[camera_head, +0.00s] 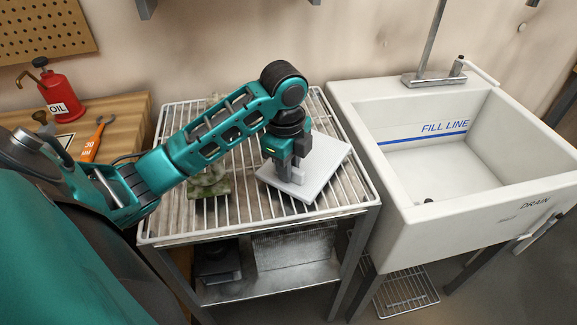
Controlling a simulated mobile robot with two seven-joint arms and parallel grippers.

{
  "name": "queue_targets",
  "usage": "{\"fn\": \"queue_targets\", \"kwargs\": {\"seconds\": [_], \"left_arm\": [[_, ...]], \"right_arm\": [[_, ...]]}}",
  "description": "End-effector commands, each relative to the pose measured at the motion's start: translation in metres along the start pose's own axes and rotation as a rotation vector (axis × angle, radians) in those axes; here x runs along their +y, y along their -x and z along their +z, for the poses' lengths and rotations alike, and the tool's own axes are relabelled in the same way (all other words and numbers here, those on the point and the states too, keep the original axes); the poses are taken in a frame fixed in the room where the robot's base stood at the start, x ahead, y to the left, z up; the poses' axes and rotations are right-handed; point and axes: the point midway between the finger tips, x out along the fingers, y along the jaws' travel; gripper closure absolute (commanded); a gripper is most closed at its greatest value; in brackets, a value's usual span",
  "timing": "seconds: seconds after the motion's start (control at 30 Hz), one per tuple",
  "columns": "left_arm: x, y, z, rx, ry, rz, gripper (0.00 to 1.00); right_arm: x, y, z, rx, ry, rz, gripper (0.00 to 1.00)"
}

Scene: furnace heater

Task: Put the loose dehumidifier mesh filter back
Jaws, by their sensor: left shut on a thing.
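A pale grey, flat square panel (325,168) lies on or just above the wire rack, slightly turned; I cannot tell whether it touches the wires. I cannot make out mesh on its face. My left gripper (290,177) points down and is shut on this panel near its left part, with its fingers hiding some of it. A grey sheet with a mesh-like look (295,247) stands on the shelf below the rack, partly hidden by the rack's edge. No dehumidifier can be made out. My right gripper is not in view.
The wire rack (240,212) tops a metal stand, with a mottled green piece (209,184) on it. A white sink (350,93) adjoins on the right. A wooden bench (120,140) on the left holds a red oil can (62,101) and an orange wrench (95,140).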

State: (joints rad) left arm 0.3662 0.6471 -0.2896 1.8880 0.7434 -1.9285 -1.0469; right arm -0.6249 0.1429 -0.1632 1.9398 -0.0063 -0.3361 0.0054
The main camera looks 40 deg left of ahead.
Motion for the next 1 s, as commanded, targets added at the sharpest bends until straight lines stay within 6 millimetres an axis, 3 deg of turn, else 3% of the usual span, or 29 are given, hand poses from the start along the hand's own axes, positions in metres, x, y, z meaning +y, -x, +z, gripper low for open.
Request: {"fn": "queue_targets", "kwargs": {"seconds": [0.27, 0.3, 0.53, 0.83, 1.0], "left_arm": [[0.0, 0.0, 0.0, -0.001, 0.0, 0.0, 1.0], [0.0, -0.001, 0.0, -0.001, 0.0, 0.0, 0.75], [0.0, -0.001, 0.0, -0.001, 0.0, 0.0, 0.53], [-0.001, 0.002, 0.0, 0.0, 0.0, -0.003, 0.53], [-0.002, 0.028, 0.0, -0.001, 0.001, -0.006, 0.53]], "right_arm": [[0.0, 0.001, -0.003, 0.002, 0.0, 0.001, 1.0], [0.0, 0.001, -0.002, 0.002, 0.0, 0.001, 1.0], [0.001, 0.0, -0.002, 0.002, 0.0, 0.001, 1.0], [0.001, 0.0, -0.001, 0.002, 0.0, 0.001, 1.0], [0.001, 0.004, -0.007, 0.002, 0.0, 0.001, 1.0]]}}
